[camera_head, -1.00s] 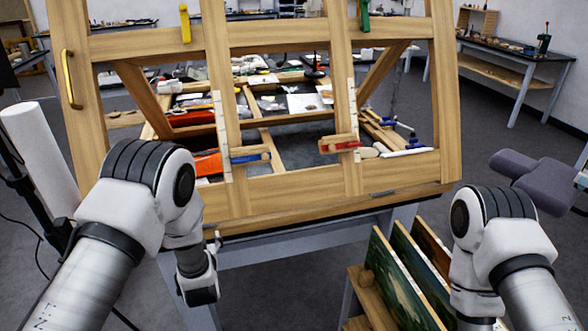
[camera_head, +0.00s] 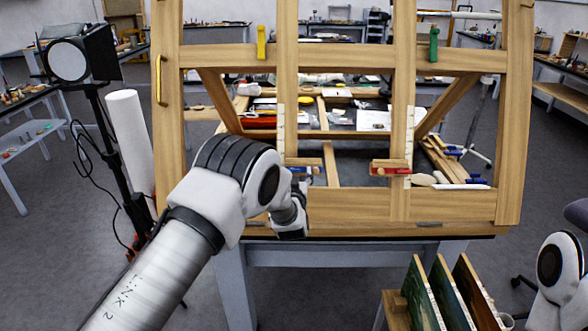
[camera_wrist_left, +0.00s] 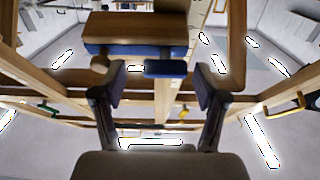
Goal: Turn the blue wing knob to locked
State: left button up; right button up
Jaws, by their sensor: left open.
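The blue wing knob (camera_wrist_left: 166,67) shows in the left wrist view under a wooden block with a blue strip (camera_wrist_left: 135,49). In the head view the knob (camera_head: 299,170) is small and partly covered by my left wrist, on the left upright of the wooden easel frame (camera_head: 350,205). My left gripper (camera_wrist_left: 158,68) is open, with its two fingers on either side of the knob in the picture. I see no contact, and the gap in depth is unclear. In the head view its fingers are mostly hidden. My right gripper is out of view.
A similar red clamp (camera_head: 390,171) sits on the right upright. Yellow (camera_head: 261,42) and green (camera_head: 434,44) knobs are on the top rail. Painted panels (camera_head: 440,295) stand in a rack at lower right. A lamp stand (camera_head: 100,120) and white roll (camera_head: 130,145) are at left.

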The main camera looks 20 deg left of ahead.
pick_arm(q)
jog(key=shift+w+a+f, duration=0.15)
jog(key=shift+w+a, duration=0.1)
jog(key=shift+a, duration=0.15)
jog(key=shift+d, duration=0.1)
jog(key=c, duration=1.2)
jog(key=shift+o, duration=0.2)
